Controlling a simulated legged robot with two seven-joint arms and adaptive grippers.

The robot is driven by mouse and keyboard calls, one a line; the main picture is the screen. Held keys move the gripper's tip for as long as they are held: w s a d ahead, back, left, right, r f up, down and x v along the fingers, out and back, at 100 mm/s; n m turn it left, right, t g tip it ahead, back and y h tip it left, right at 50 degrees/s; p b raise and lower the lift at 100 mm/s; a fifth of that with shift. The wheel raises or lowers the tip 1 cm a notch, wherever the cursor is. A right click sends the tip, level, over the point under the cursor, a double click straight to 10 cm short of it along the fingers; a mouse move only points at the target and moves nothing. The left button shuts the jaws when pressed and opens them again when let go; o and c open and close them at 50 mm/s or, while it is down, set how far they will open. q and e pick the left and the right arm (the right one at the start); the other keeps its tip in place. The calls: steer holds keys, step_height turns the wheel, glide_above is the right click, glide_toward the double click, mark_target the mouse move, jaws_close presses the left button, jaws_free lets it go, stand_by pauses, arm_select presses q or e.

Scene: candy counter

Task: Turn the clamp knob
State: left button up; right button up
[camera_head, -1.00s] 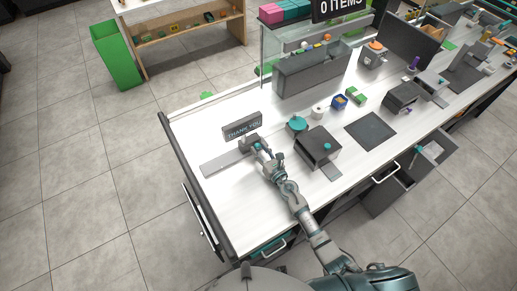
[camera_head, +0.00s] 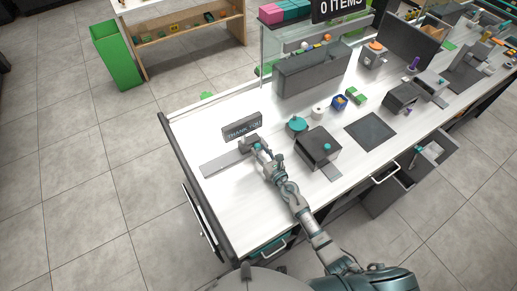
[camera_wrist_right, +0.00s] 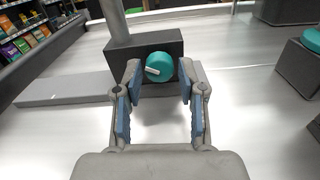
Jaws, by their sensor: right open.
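The clamp knob is a round teal knob (camera_wrist_right: 159,67) with a pale pointer bar, on the front of a dark grey block (camera_wrist_right: 121,52). In the right wrist view it sits between the two blue-padded fingertips. My right gripper (camera_wrist_right: 158,82) is open, one finger on each side of the knob; I cannot tell whether either touches it. In the head view my right gripper (camera_head: 261,150) is at the grey block below the "THANK YOU" sign (camera_head: 242,126), and it hides the knob there. My left gripper is not in view.
A flat grey plate (camera_head: 224,163) lies left of the block. The white counter (camera_head: 240,205) is clear in front.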

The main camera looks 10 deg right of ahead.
steer(key=shift+v, duration=2.4)
